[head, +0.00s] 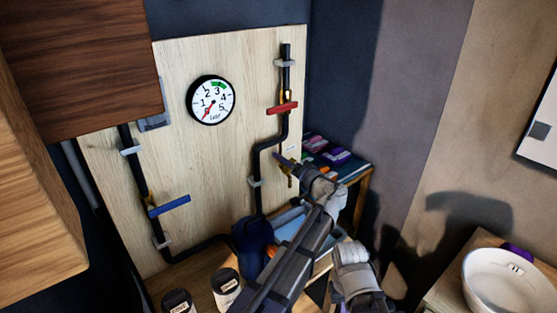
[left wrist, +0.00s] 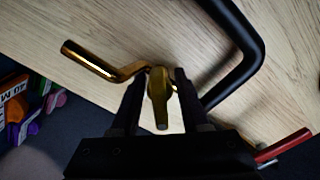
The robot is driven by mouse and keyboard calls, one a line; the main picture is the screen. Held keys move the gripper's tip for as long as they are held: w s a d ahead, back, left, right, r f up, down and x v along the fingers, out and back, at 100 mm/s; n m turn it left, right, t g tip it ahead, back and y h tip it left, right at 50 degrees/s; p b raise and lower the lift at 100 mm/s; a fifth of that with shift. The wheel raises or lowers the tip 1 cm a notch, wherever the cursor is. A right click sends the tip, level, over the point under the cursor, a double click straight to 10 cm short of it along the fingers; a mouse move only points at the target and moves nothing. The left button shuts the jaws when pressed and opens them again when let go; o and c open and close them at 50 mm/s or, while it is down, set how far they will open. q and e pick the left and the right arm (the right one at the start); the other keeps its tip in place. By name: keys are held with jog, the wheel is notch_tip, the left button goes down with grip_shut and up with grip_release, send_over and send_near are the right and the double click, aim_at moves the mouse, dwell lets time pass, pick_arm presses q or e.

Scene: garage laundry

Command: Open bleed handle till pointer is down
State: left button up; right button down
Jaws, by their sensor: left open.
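The round white pressure gauge (head: 211,100) hangs on the wooden board. Its red pointer points down and slightly left, near the low end of the scale. The brass bleed fitting (head: 290,181) sits on the black pipe at the board's right, partly hidden by my left gripper (head: 286,163). In the left wrist view, a brass piece (left wrist: 159,100) stands between the open fingers of my left gripper (left wrist: 160,112). A bent brass arm (left wrist: 92,60) reaches out to the left of it. I cannot tell whether the fingers touch the brass. My right gripper is not in view.
A red lever (head: 282,107) is on the right pipe above, and a blue lever (head: 169,206) on the left pipe. A blue container (head: 252,242) and two jars (head: 226,286) stand below the board. A wooden cabinet (head: 80,65) overhangs the left. A white basin (head: 508,283) is at right.

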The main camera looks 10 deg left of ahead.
pick_arm(q)
grip_shut()
jog(key=shift+n, duration=0.3)
dwell(0.3)
jog(key=n, duration=0.3)
jog(key=shift+s, duration=0.1)
jog(key=shift+a+n, duration=0.1)
jog(key=shift+n, duration=2.1)
grip_release()
